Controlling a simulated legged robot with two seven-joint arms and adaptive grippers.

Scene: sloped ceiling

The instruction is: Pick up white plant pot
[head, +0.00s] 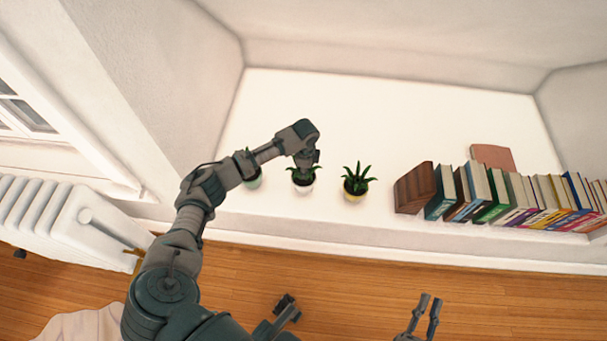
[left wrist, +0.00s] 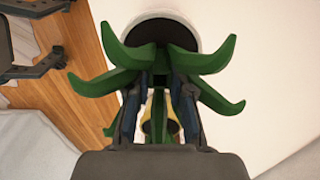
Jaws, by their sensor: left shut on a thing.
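The white plant pot (head: 303,188) with a green spiky plant stands on the white ledge, the middle one of three potted plants. My left gripper (head: 305,165) comes down over it from above. In the left wrist view the pot's white rim (left wrist: 160,10) and dark soil show behind the green leaves (left wrist: 105,82). The two fingers of my left gripper (left wrist: 157,110) are shut on the plant between them; leaves spread out past both fingers. The exact contact is partly hidden. My right gripper (head: 428,308) is open and empty, low over the wooden floor.
A yellow pot (head: 354,196) with a plant stands close on the right, and a pale green pot (head: 252,182) on the left, partly behind my arm. A row of books (head: 500,195) lines the ledge at right. A white radiator (head: 75,220) is at left.

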